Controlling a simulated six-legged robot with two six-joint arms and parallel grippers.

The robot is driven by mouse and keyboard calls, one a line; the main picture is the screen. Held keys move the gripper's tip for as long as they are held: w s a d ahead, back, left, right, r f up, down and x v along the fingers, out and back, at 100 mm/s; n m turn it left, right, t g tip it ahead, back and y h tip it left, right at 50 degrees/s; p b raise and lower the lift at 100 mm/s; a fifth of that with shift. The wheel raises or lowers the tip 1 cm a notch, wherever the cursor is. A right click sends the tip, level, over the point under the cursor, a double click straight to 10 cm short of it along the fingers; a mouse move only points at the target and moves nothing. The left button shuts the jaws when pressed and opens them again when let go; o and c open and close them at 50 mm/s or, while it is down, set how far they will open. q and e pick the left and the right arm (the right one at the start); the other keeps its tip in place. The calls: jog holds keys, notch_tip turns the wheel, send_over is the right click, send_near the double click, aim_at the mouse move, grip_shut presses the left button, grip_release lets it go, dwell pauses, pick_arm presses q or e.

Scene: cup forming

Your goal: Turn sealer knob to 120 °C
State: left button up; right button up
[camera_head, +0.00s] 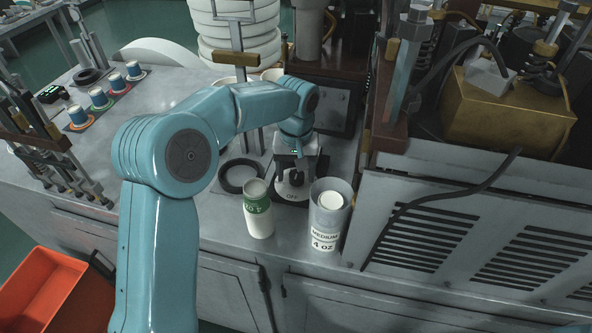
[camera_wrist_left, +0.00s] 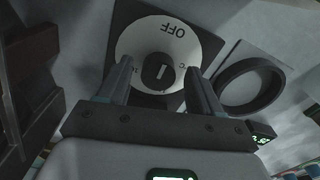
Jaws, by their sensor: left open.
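The sealer knob is a small black knob (camera_wrist_left: 157,74) at the centre of a round white dial (camera_wrist_left: 181,42). In the left wrist view, the word OFF on the dial is upside down near its top edge. The lower numbers are mostly hidden. In the head view the dial (camera_head: 291,190) shows only partly below my wrist. My left gripper (camera_wrist_left: 159,72) is open, with one finger on each side of the knob. It also shows in the head view (camera_head: 297,172), pointing down over the dial. I cannot tell whether the fingers touch the knob.
A black ring (camera_head: 239,177) lies beside the dial. A green-labelled cup (camera_head: 257,212) and a grey container (camera_head: 328,225) marked MEDIUM 4 oz stand close in front. Several small cups on coasters (camera_head: 99,98) stand at left. Large machinery (camera_head: 509,114) fills the right.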

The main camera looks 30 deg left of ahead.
pick_arm(q)
jog(key=shift+w+d+f, duration=0.1)
jog(key=c, duration=1.1)
jog(key=shift+o, duration=0.2)
